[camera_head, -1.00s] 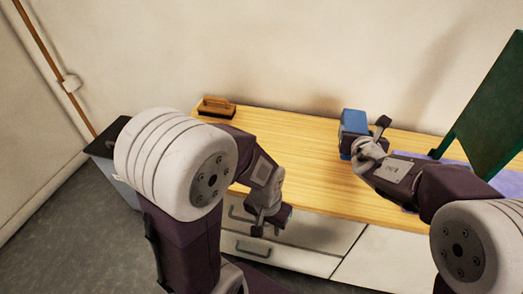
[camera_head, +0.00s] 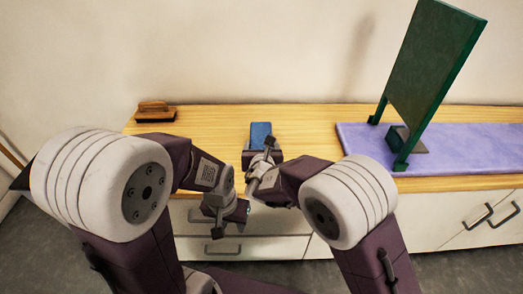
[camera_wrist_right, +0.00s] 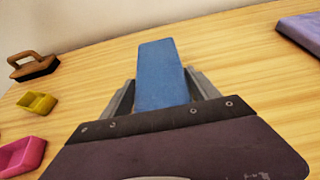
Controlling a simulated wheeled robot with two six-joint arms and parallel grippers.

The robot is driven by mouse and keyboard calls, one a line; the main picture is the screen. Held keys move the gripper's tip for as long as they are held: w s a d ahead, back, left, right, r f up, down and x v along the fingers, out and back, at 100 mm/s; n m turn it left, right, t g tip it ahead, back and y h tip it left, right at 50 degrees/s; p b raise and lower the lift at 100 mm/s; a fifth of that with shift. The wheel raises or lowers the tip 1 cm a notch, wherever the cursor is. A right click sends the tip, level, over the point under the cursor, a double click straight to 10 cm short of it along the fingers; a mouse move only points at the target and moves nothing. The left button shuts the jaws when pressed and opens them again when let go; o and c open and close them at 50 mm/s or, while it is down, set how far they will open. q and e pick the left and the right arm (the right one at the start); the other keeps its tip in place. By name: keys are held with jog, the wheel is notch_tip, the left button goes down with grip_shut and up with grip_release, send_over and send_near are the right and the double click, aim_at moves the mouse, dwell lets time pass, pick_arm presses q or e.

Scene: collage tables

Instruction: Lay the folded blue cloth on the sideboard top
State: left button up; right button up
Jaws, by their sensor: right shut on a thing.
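The folded blue cloth (camera_head: 260,135) is a small, thick blue block over the wooden sideboard top (camera_head: 216,118). My right gripper (camera_head: 262,158) is shut on it. In the right wrist view the cloth (camera_wrist_right: 160,75) stands out between the two fingers (camera_wrist_right: 160,92), with the wooden top around it. I cannot tell whether its underside touches the wood. My left gripper (camera_head: 226,210) hangs lower, in front of the drawers, away from the cloth. Whether its jaws are open is unclear.
A wooden-handled brush (camera_head: 155,112) sits at the left end. The right wrist view shows a yellow tray (camera_wrist_right: 37,103) and a pink tray (camera_wrist_right: 20,155). A lilac mat (camera_head: 470,150) lies to the right, with a green panel (camera_head: 430,62) standing on it. Bare wood lies between brush and cloth.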

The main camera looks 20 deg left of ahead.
jog(key=shift+f, duration=0.2)
jog(key=shift+f, duration=0.15)
jog(key=o, duration=1.4)
jog(key=shift+r, duration=0.2)
jog(key=shift+s+r, duration=0.1)
jog(key=shift+s, duration=0.05)
jog(key=p+v, duration=0.1)
jog(key=v, duration=1)
jog(key=shift+s+d+p, duration=0.2)
jog(key=shift+s+p, duration=0.1)
